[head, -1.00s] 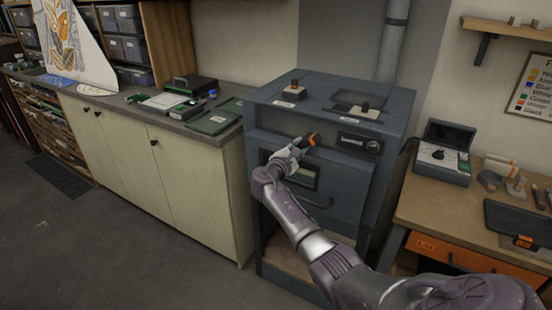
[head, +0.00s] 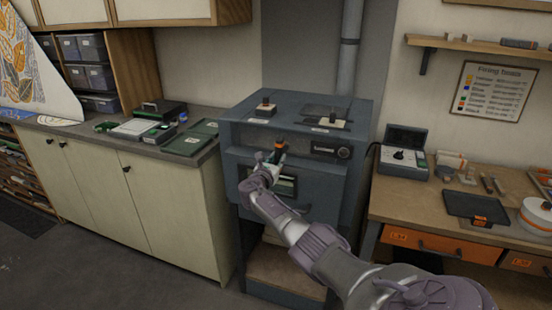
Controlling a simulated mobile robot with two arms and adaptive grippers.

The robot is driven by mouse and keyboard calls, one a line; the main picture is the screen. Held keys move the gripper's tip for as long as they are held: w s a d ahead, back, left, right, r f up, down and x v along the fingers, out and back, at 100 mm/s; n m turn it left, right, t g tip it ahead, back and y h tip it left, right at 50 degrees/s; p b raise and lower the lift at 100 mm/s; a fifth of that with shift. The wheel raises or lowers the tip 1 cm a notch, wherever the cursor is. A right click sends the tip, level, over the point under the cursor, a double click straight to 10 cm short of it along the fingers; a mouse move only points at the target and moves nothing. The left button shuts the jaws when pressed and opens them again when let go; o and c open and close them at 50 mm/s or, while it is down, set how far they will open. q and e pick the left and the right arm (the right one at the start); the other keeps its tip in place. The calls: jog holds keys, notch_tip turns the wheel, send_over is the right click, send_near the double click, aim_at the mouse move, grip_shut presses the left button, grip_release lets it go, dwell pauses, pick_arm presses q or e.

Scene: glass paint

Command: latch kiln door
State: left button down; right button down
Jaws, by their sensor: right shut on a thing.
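The kiln (head: 330,178) is a blue-grey metal box on a stand, between the counter and the workbench. Its door, with a small dark window (head: 287,186), looks shut or nearly so; my arm hides part of it. An orange-tipped latch handle (head: 280,143) sticks up at the top of the door. My right gripper (head: 275,156) is shut on this handle, just below its orange end. The fingertips are small and partly hidden by my wrist. My left gripper is not in view.
A cream counter with green boards (head: 191,138) stands at the left. A wooden workbench (head: 400,198) with a grey control box (head: 404,157) and orange drawers stands at the right. A flue pipe (head: 349,55) rises behind the kiln. Floor at the lower left is clear.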

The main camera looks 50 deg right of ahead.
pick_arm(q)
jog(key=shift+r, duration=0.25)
pick_arm(e)
jog(key=shift+n, duration=0.5)
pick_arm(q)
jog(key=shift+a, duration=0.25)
pick_arm(e)
jog(key=c, duration=1)
grip_release()
jog(key=shift+o, duration=0.2)
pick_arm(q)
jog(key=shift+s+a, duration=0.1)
pick_arm(e)
jog(key=v, duration=1.2)
jog(key=shift+w+f, duration=0.1)
jog(key=shift+f, duration=0.05)
